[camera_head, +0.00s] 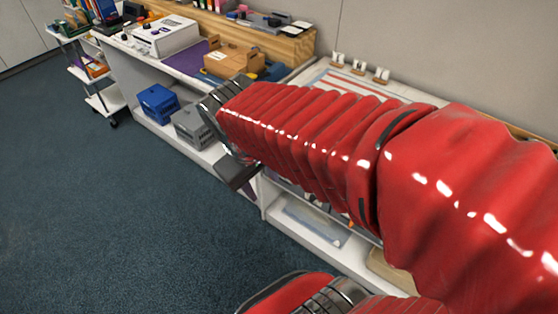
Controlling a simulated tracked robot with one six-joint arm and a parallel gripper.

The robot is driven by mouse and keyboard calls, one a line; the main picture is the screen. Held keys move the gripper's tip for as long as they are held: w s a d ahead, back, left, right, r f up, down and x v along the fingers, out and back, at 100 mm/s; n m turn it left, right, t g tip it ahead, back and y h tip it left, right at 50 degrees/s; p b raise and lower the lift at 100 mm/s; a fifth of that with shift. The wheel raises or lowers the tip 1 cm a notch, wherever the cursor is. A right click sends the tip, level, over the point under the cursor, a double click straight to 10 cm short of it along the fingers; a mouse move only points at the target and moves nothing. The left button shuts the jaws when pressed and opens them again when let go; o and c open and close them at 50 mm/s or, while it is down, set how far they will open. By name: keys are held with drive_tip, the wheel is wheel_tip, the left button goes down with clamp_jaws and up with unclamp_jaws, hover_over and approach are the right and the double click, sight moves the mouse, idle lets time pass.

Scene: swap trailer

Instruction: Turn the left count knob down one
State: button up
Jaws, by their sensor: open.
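A white box-shaped device (168,36) with a dark marking on top stands on the far part of the bench. Small dark spots show on its near face, too small to tell as count knobs or to say which is left. My gripper (238,174) is at the end of my red-sleeved arm, in front of the bench and well to the right of and nearer than the device. Its dark jaws point down, are open and hold nothing visible. The arm hides part of the bench.
A brown cardboard box (229,62) sits right of the device on the white bench. A blue crate (158,104) and a grey crate (193,127) are on the shelf below. A white cart (104,99) stands at far left. The carpeted floor at left is clear.

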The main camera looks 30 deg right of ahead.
drive_tip(key=s+a+r+m+t+y, duration=0.1)
drive_tip(key=s+a+r+t+y, duration=0.1)
drive_tip(key=a+r+t, duration=0.1)
wheel_tip(320, 180, up, 2)
drive_tip(key=shift+s+a+r+m+t, duration=0.2)
drive_tip(key=shift+s+a+m+t, duration=0.2)
drive_tip(key=shift+a, duration=0.45)
drive_tip(key=shift+c, duration=1.2)
drive_tip(key=shift+a, duration=0.1)
